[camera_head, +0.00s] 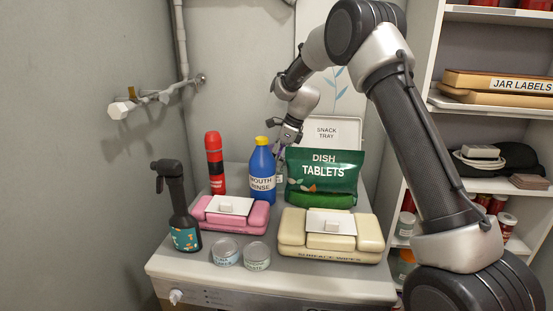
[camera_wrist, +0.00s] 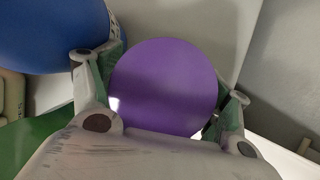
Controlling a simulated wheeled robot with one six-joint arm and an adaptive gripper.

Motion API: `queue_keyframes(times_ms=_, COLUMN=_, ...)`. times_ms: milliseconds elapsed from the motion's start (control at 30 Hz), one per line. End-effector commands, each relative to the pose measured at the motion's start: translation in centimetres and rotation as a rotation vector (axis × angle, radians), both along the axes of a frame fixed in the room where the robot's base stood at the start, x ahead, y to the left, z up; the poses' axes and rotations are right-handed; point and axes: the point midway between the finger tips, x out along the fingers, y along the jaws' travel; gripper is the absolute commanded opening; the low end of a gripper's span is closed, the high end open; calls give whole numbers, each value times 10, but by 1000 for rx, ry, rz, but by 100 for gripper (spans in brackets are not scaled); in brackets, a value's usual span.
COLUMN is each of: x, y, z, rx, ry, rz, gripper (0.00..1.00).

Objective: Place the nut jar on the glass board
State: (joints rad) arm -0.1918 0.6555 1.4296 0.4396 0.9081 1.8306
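A round purple lid (camera_wrist: 165,88) fills the middle of the wrist view, likely the top of the nut jar; I read no label on it. My gripper (camera_wrist: 165,105) has one finger at each side of this lid, very close to its edges. I cannot tell whether the fingers press on it. In the head view my gripper (camera_head: 284,146) points down behind the blue bottle and the green bag, its fingertips mostly hidden. I cannot make out a glass board in either view.
A blue mouth rinse bottle (camera_head: 262,172) and a green dish tablets bag (camera_head: 323,172) stand close in front. A snack tray (camera_head: 338,132) leans behind.

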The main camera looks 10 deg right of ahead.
Motion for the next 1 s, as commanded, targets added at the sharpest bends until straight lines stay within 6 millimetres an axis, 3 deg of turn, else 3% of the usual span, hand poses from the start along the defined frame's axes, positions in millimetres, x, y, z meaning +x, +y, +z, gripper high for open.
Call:
queue_keyframes(times_ms=267, x=0, y=-2, z=8, rx=0, ry=-2, rz=0, gripper=77)
queue_keyframes(times_ms=700, x=-11, y=-35, z=92, rx=1, ry=-3, rz=-1, gripper=77)
queue_keyframes(times_ms=1000, x=-14, y=-44, z=114, rx=1, ry=-1, rz=0, gripper=77)
